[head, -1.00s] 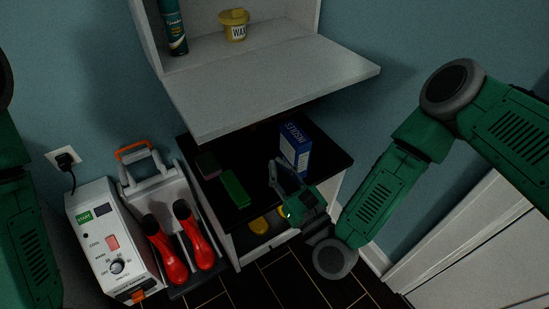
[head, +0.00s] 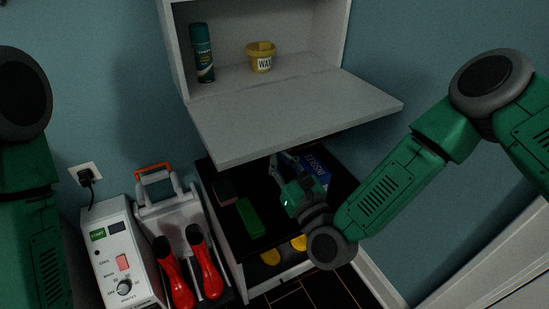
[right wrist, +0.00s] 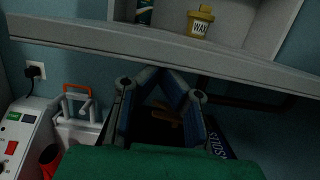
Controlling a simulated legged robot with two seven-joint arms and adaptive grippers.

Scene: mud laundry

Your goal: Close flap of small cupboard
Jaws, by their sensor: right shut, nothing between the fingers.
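The small wall cupboard (head: 183,50) is open. Its pale grey flap (head: 290,110) is folded down, sticking out roughly level from the cupboard's bottom; in the right wrist view the flap (right wrist: 150,50) crosses the picture as a long slanted board. A dark spray can (head: 202,55) and a yellow wax tub (head: 261,58) stand inside the cupboard. My right gripper (head: 280,163) is shut and empty, just below the flap's front edge. Its fingers (right wrist: 163,72) converge near the flap's lower edge; I cannot tell whether they touch it. My left arm shows at the left edge, its gripper out of view.
Below stands a black-topped shelf unit (head: 225,222) with a green block (head: 249,217) and a blue insoles box (head: 317,168). Left of it are red boots (head: 205,262) on a dryer (head: 123,255), plugged into a wall socket (head: 86,174). A white door (head: 490,265) is at lower right.

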